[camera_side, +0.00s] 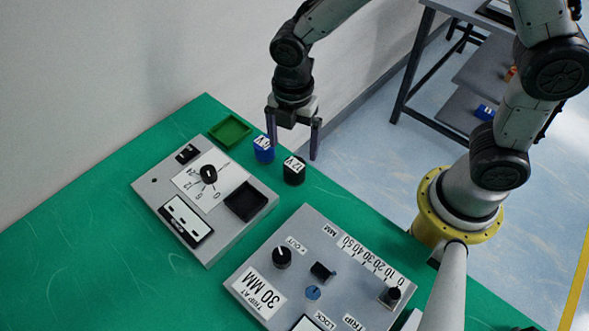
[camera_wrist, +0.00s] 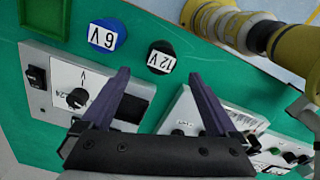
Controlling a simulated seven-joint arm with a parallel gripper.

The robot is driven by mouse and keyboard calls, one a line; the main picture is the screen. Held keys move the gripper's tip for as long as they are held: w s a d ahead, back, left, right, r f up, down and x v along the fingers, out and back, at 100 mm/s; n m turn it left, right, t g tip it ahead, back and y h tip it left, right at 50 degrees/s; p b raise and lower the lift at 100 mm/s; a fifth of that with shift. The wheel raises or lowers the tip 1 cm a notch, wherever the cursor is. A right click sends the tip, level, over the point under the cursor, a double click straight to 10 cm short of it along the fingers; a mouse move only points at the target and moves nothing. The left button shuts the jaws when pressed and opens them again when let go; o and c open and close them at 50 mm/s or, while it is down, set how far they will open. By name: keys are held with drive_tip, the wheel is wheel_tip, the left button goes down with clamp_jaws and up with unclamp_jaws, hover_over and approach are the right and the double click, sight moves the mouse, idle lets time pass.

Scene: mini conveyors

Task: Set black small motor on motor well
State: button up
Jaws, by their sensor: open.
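The black small motor (camera_side: 294,172), with a white "12 V" label, stands upright on the green table. It also shows in the wrist view (camera_wrist: 160,50). My gripper (camera_side: 294,150) is open and empty, pointing down near the black motor. In the wrist view its fingertips (camera_wrist: 159,75) are spread, with the black motor just beyond the gap between them. The motor well (camera_side: 246,201) looks like a square black recess on the grey panel with a dial; it is empty. In the wrist view a finger partly hides the well (camera_wrist: 134,108).
A blue motor (camera_side: 263,152) labelled "6 V" stands close to the left of the black one. A green tray (camera_side: 218,141) lies behind it. The grey dial panel (camera_side: 152,198) and a second panel (camera_side: 318,221) with knobs are in front, with bare green table between them.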

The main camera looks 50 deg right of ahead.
sight(295, 164)
drive_tip(key=shift+d+f, duration=0.15)
drive_tip(key=shift+f, duration=3.55)
clamp_jaws()
